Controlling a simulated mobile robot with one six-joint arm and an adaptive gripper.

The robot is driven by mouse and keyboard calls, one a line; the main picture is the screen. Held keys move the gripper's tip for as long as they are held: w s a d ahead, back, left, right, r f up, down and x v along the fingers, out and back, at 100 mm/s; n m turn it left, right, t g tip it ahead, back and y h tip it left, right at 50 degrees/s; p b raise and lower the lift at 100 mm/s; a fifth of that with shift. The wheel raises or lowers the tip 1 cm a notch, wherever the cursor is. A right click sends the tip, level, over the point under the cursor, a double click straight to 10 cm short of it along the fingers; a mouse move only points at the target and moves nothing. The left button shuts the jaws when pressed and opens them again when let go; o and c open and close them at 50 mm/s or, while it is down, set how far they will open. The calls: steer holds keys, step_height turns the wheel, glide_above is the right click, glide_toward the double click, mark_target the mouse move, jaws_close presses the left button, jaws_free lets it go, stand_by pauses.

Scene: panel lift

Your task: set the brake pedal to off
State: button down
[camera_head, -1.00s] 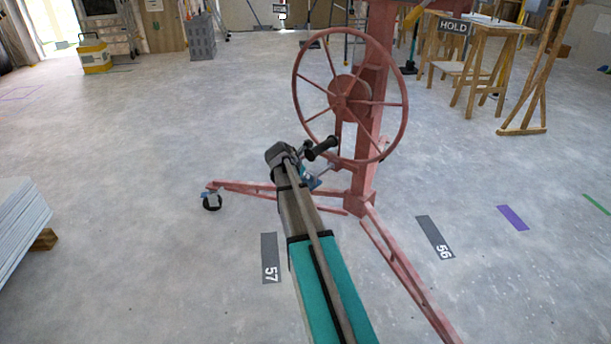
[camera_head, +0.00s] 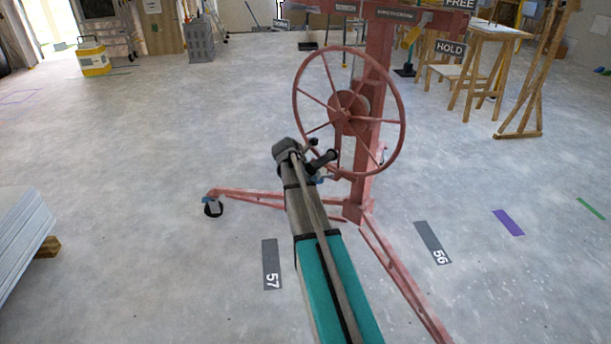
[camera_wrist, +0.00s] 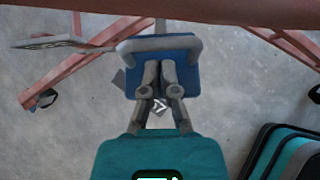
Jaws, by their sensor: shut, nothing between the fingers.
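A blue plate (camera_wrist: 185,65) with a grey tubular bar around its top shows in the wrist view. It looks like the brake pedal. My gripper (camera_wrist: 158,66) has its two grey fingers together, with nothing between them. The fingertips overlap the plate; I cannot tell whether they touch it. In the head view my arm reaches to the lift's lower mast, and my fingers are mostly hidden behind it. Only a small bluish bit shows beside the arm's end. The red panel lift (camera_head: 370,150) stands upright, with a large spoked wheel (camera_head: 403,115).
A black handle (camera_head: 322,160) sits beside my arm's end, close to the wheel. Red legs (camera_head: 405,285) spread over the floor. HOLD (camera_head: 450,47) and FREE (camera_head: 459,4) signs show at upper right. Stacked panels (camera_head: 22,235) lie at left. Open floor surrounds the lift.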

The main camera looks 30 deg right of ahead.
steer(key=shift+w+d+r+p, duration=0.25)
steer(key=shift+d+r+p, duration=0.4)
steer(key=shift+r, duration=0.25)
steer(key=shift+w+r, duration=0.1)
steer(key=shift+r, duration=0.1)
steer(key=s+a+r+p, duration=0.1)
steer(key=a+r+p, duration=0.2)
steer(key=r+p, duration=0.6)
stand_by(0.5)
